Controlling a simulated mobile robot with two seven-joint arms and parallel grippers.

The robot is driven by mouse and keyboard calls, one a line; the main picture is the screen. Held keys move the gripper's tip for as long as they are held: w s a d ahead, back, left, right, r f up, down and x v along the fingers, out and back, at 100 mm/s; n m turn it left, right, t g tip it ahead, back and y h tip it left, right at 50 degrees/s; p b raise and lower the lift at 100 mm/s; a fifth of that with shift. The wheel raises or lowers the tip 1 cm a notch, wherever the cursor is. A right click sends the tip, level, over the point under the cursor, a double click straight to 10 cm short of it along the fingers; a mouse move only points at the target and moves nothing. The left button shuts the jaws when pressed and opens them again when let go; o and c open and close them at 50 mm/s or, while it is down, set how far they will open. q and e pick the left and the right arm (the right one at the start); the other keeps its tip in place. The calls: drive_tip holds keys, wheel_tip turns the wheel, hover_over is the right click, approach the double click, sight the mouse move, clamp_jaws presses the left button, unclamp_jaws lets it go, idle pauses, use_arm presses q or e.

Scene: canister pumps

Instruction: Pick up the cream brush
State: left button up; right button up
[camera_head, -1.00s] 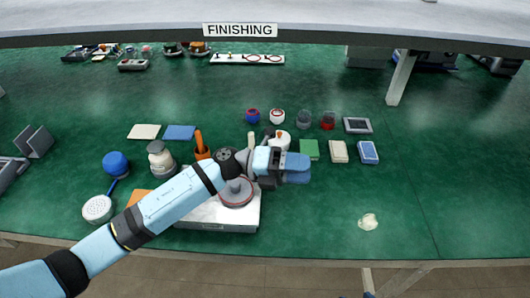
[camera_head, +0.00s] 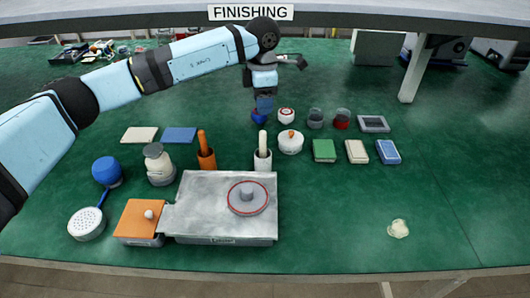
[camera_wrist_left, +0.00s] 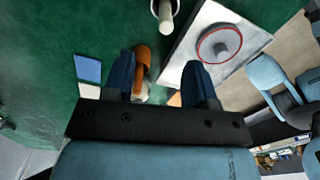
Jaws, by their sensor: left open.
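The cream brush (camera_head: 263,141) stands upright, its cream handle rising from a pale holder (camera_head: 262,161) behind the grey metal box. In the left wrist view a cream handle (camera_wrist_left: 165,12) shows at the top edge. My left gripper (camera_head: 264,105) is open and points down behind the brush, apart from it, overlapping a blue round item in the picture. In the left wrist view the open fingers (camera_wrist_left: 160,78) frame no held object. My right gripper is not in view.
A white lidded pot (camera_head: 290,142) stands close right of the cream brush. The grey metal box (camera_head: 222,228) is in front, with an orange-topped box (camera_head: 141,219) beside it. A cream-lidded jar (camera_head: 158,165) is left.

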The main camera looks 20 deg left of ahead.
sight(263, 131)
use_arm(q)
wheel_tip(263, 131, down, 6)
drive_tip(key=shift+r, duration=0.15)
drive_tip(key=shift+s+d+f, duration=0.1)
drive_tip(key=shift+s+f, duration=0.1)
drive_tip(key=shift+f, duration=1.2)
drive_tip(key=shift+s+f, duration=0.2)
drive_tip(key=shift+f, duration=1.15)
clamp_jaws()
